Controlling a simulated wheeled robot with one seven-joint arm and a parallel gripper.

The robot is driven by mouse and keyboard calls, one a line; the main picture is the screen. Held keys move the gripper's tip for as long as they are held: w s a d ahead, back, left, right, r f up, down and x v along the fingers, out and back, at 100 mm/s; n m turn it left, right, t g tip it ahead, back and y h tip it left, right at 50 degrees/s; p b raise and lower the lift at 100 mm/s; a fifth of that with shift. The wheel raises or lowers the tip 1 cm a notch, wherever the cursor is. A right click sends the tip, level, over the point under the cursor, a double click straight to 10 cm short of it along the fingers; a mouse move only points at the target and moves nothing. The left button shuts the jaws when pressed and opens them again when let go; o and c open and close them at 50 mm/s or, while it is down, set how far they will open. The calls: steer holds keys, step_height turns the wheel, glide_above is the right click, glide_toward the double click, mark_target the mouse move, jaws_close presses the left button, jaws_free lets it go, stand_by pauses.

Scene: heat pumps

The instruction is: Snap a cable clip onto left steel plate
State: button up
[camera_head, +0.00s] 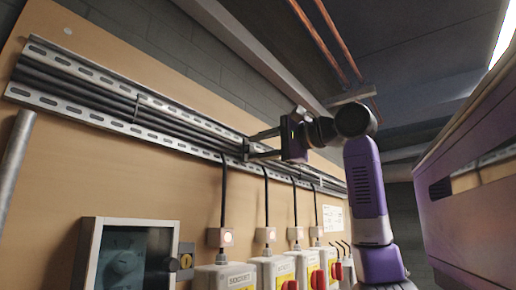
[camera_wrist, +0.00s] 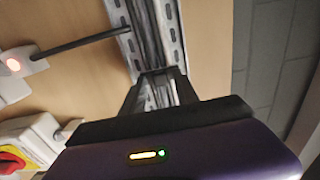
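Slotted steel plates run along the wall board with a bundle of black cables between them: an upper plate (camera_head: 85,70) and a lower plate (camera_head: 75,112). Both also show in the wrist view, as a left plate (camera_wrist: 118,14) and a right plate (camera_wrist: 173,28). My gripper (camera_head: 252,147) reaches to the cable run, its two fingers spread. A small dark piece, seemingly the cable clip (camera_head: 245,149), spans the fingertips, close against the cables. In the wrist view it is a dark bar (camera_wrist: 158,72) between the fingertips. Whether it touches a plate is unclear.
Below are several grey switch boxes (camera_head: 224,278) with cables dropping to lit sockets (camera_head: 220,238). A framed display (camera_head: 128,255) stands at lower left. A large panelled unit (camera_head: 470,190) is at right; copper pipes (camera_head: 330,40) run overhead.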

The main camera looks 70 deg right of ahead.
steer(key=b+v, duration=0.3)
steer(key=v, duration=1.1)
stand_by(0.7)
stand_by(0.6)
